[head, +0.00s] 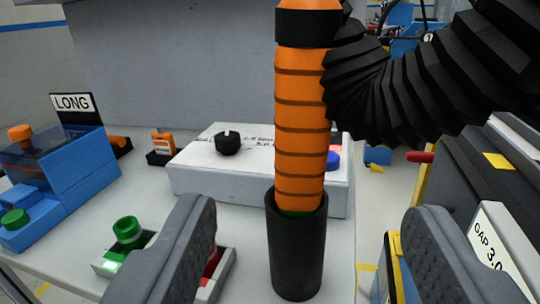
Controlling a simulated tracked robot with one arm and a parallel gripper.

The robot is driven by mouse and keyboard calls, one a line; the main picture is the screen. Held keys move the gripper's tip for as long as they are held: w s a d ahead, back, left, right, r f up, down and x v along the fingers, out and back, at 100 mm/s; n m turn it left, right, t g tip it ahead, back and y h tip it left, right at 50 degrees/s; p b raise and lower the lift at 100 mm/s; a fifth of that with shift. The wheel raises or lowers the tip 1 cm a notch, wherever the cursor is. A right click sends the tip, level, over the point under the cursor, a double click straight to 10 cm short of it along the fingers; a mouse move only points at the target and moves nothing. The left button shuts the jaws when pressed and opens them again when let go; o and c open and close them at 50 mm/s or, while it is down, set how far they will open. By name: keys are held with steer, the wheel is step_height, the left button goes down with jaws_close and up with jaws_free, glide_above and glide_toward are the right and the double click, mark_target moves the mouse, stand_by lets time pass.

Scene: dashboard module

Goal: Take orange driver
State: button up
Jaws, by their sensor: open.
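The orange driver (300,130) stands upright in a black cylindrical holder (298,245) in the middle of the head view. It has an orange ribbed body with dark rings and a black band near the top. Its top end is cut off by the picture edge, and its lower end is hidden in the holder. My gripper (305,235) is open, with one grey padded finger to the left of the holder and one to the right. No contact with the driver or holder shows.
A white box (200,175) with a black knob stands behind the driver. A blue box labelled LONG (55,185) is at left. A green and red button panel (115,255) is partly behind the left finger. A black corrugated hose (440,75) crosses the upper right beside the driver. A GAP 3.0 sign (495,250) is at right.

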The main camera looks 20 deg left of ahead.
mark_target(305, 116)
steer(key=x, duration=0.7)
steer(key=shift+w, duration=0.25)
steer(key=x, duration=0.4)
steer(key=shift+w+a+r, duration=0.1)
steer(key=shift+r, duration=0.25)
steer(key=shift+w, duration=0.55)
steer(key=shift+c, duration=0.3)
jaws_close()
